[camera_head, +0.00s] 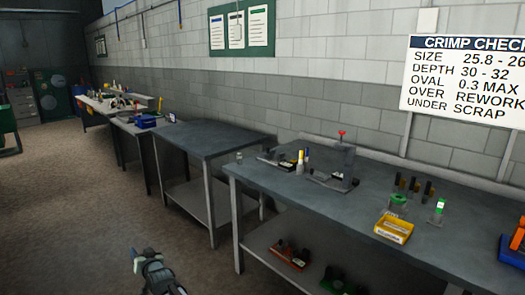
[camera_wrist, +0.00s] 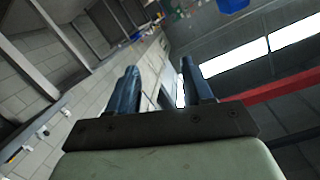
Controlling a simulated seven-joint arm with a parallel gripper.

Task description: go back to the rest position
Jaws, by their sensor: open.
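My gripper (camera_head: 140,257) shows at the bottom of the head view, over the floor to the left of the near workbench (camera_head: 258,190). It is clear of the bench and touches nothing visible. In the wrist view my gripper (camera_wrist: 160,82) has its two dark fingers spread apart, with nothing between them. The wrist camera looks toward the wall and ceiling, turned at an angle.
The near bench bears a press with a red knob (camera_head: 341,133), a yellow bin (camera_head: 394,228) and small green-topped parts (camera_head: 439,206). An empty-topped bench (camera_head: 205,139) stands behind it. Open floor (camera_head: 70,220) lies to the left.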

